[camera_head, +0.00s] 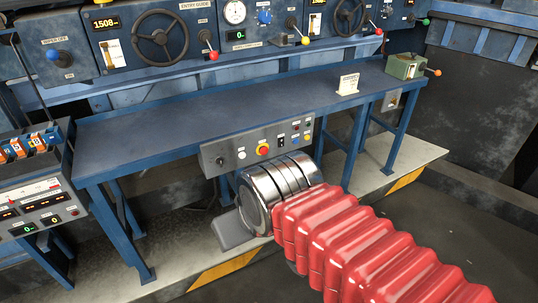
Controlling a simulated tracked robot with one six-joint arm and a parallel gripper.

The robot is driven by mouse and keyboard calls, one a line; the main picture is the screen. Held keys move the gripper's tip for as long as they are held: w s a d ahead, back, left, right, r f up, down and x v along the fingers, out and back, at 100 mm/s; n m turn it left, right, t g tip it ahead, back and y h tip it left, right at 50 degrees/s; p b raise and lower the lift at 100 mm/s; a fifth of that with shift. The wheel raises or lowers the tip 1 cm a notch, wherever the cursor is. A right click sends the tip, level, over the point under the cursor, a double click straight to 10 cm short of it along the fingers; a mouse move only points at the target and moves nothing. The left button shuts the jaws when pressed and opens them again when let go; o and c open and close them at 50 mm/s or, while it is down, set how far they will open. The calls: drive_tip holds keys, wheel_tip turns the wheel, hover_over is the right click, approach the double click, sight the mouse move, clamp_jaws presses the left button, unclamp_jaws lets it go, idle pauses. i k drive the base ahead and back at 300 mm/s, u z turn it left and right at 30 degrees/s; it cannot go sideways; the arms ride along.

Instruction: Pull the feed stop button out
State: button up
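A red mushroom button on a yellow collar (263,149) sits on the grey control box (222,157) below the front edge of the blue bench. It is the only such button on this box; the labels are too small to read, and I cannot tell whether it is pushed in or out.
The blue bench (225,113) overhangs the box, and its legs (127,228) stand on both sides. A white button (242,155) and small switches share the box. A console (42,205) stands at the left. The bench top is mostly clear.

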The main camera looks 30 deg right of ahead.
sight(263, 150)
drive_tip(key=u, duration=0.05)
drive_tip(key=i, duration=1)
drive_tip(key=z, duration=0.05)
